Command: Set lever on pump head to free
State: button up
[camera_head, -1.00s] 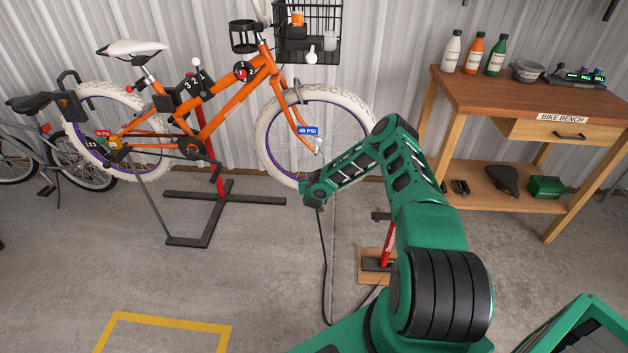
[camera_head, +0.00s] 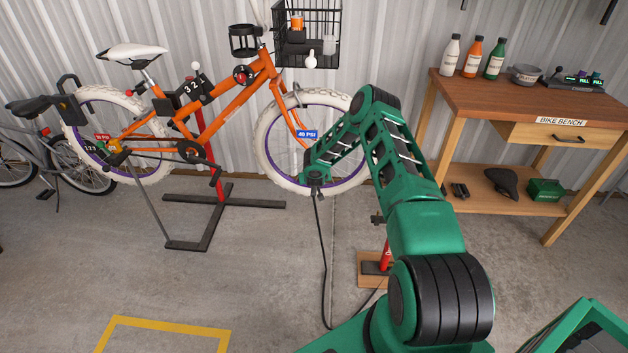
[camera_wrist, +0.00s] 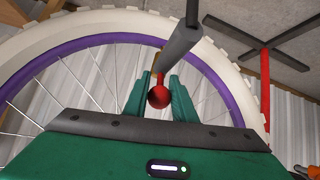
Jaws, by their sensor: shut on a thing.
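In the wrist view my gripper (camera_wrist: 160,100) has its two green fingers on either side of a small red knob (camera_wrist: 159,97) on a short stem. The knob looks like the end of the lever on the grey, cylinder-shaped pump head (camera_wrist: 180,45). My fingers are shut on the lever, in front of the front wheel's spokes and white tyre (camera_wrist: 60,32). In the head view my arm ends at the front wheel (camera_head: 268,155), and its links hide the fingers and lever. The hose (camera_head: 322,250) hangs from there to the red pump (camera_head: 386,258), partly hidden by my arm.
The orange bike (camera_head: 215,105) hangs on a red and black stand (camera_head: 222,200). A wooden bench (camera_head: 520,95) with bottles stands at the right. A grey bike (camera_head: 45,140) is at far left. The floor at front left is clear around a yellow outline (camera_head: 170,322).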

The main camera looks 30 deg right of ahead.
jog(key=o, duration=1)
jog(key=v, duration=1)
jog(key=shift+s+a+r, duration=0.15)
jog(key=shift+s+r, duration=0.05)
jog(key=shift+s, duration=0.05)
